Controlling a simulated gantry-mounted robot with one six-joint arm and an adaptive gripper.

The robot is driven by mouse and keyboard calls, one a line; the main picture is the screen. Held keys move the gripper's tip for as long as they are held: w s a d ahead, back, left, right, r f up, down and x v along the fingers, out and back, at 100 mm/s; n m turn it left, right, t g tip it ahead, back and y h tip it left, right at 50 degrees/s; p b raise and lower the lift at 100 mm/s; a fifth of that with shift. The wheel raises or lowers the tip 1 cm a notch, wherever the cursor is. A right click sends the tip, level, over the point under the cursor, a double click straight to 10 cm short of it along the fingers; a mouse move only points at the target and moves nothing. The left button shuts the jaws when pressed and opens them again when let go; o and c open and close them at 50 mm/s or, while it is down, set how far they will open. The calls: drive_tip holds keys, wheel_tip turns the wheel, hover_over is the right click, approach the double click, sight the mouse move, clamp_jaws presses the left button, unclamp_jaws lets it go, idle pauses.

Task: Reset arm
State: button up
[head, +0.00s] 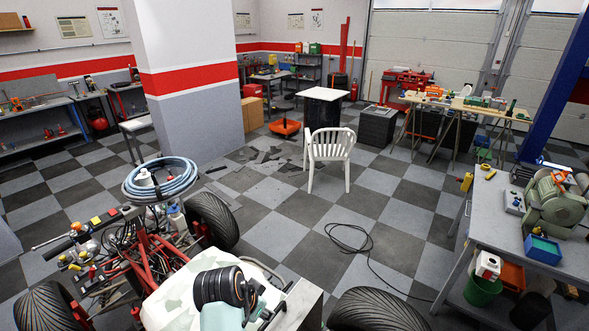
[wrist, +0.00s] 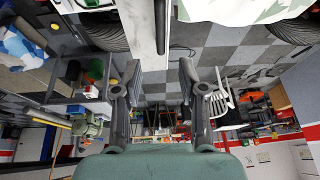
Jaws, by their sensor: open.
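My gripper (wrist: 160,72) shows in the wrist view with its two dark fingers spread wide apart. It is open, and nothing is held between the fingers. The wrist view is upside down, with the room seen beyond the fingers. In the head view, a pale green and black part of my arm (head: 225,290) shows at the bottom centre, in front of the quad's white bodywork. The fingertips are hard to make out there. The stripped quad (head: 145,262) has a red frame and large black tyres.
A workbench (head: 545,225) at the right holds a green machine (head: 556,200) and a blue bin (head: 543,248). A white plastic chair (head: 331,150) stands mid-room. A black cable (head: 350,245) lies on the checkered floor. A square pillar (head: 187,75) stands at left. Open floor lies around the chair.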

drive_tip(key=s+d+r+n+t+p, duration=0.2)
drive_tip(key=s+d+r+t+p, duration=0.1)
drive_tip(key=s+r, duration=0.2)
drive_tip(key=s+d+r+n+t+y+p, duration=0.1)
drive_tip(key=s+d+r+n+t+p, duration=0.1)
drive_tip(key=r, duration=0.8)
drive_tip(key=s+d+r+n+t+y+p, duration=0.1)
drive_tip(key=s+d+r+n+t+p, duration=0.1)
drive_tip(key=s+d+r+p, duration=0.3)
drive_tip(key=s+d+r+t, duration=0.1)
drive_tip(key=s+r, duration=0.1)
drive_tip(key=s, duration=0.2)
drive_tip(key=shift+d+r+t, duration=0.2)
drive_tip(key=shift+d+t, duration=0.05)
drive_tip(key=shift+t, duration=0.05)
drive_tip(key=shift+f, duration=0.1)
